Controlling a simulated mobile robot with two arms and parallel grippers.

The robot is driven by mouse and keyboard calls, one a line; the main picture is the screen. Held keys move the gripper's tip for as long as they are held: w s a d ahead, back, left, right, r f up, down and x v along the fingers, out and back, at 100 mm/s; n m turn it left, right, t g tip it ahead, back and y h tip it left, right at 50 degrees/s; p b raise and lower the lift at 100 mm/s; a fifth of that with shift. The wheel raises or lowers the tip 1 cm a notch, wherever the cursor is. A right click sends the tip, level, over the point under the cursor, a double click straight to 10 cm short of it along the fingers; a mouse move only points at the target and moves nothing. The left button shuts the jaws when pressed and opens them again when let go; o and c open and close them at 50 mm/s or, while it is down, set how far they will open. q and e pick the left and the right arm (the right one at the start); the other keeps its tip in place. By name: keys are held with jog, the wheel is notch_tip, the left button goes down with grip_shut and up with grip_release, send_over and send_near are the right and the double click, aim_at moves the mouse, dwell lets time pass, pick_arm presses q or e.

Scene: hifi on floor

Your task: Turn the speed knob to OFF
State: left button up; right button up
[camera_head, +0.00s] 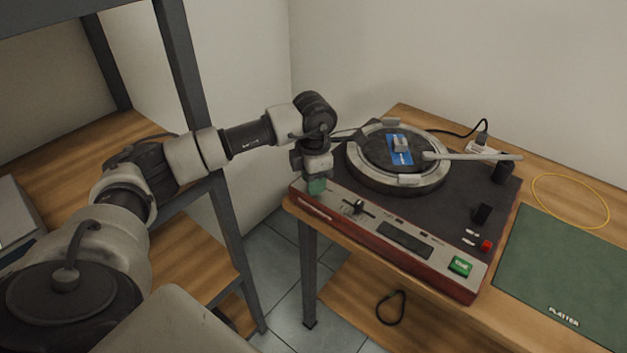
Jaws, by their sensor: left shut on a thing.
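The turntable (440,205) has a dark top deck and a red-trimmed front panel, and stands on a wooden table. My left gripper (316,186) points down at the left end of the front panel. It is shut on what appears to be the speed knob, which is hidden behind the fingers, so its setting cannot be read. A slider (356,206) sits on the panel to the right of the gripper. A green lit button (460,266) and a red button (486,245) are at the panel's right end. My right gripper is out of view.
The platter (385,183) carries a blue card (400,153), with the tonearm (470,157) reaching over it. A green mat (570,265) and a yellow loop (571,201) lie to the right. A dark-framed shelf (184,75) stands close to my left arm.

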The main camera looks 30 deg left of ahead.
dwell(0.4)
pick_arm(q)
jog(key=o, duration=0.9)
notch_tip(320, 180, up, 11)
jog(key=shift+f, duration=0.1)
jog(key=shift+d, duration=0.1)
